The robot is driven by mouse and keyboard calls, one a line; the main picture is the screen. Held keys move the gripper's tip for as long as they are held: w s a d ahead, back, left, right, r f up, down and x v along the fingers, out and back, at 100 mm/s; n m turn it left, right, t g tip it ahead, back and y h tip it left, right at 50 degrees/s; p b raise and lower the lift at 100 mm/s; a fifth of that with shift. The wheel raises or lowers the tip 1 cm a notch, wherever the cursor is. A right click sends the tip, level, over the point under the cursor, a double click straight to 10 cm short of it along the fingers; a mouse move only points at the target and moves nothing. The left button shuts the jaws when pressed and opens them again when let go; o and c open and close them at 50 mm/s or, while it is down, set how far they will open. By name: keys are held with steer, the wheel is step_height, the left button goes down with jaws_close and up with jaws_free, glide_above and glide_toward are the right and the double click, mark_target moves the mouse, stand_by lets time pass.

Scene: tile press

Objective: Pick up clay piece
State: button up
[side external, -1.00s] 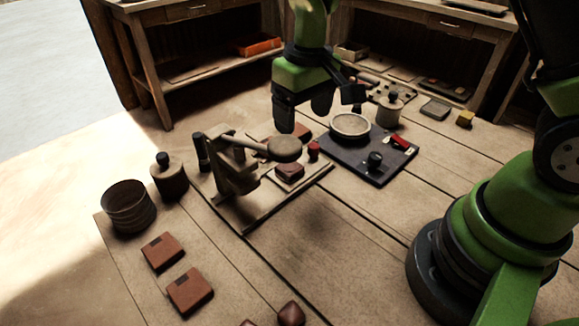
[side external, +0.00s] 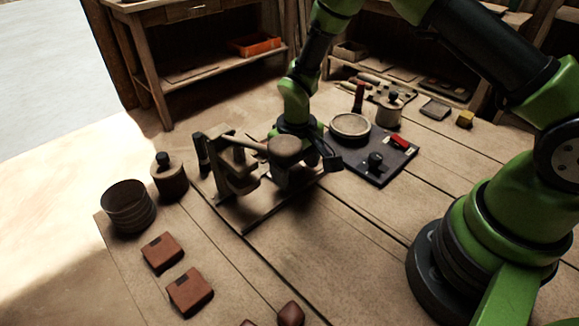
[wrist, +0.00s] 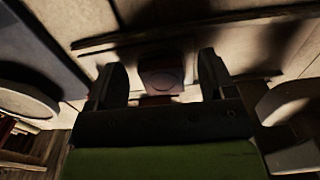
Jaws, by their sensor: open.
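My gripper (side external: 287,178) is open and low at the wooden press (side external: 232,178), behind its round press head, which partly hides it. In the wrist view my gripper (wrist: 162,68) has one finger on each side of a reddish-brown clay piece (wrist: 163,72). The piece lies between the fingers with a visible gap on each side. A second reddish patch (wrist: 155,100) shows just below it, partly covered by the gripper body. In the side view the clay at the press is hidden behind the press head and gripper.
Reddish tiles (side external: 162,252) (side external: 190,292) and a small clay lump (side external: 291,314) lie in front. A ribbed pot (side external: 128,207) and a lidded jar (side external: 169,177) stand left. A dark board (side external: 352,154) with a round pale dish (side external: 350,126) lies right.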

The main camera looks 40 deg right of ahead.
steer(key=c, duration=1)
steer(key=shift+r, duration=0.1)
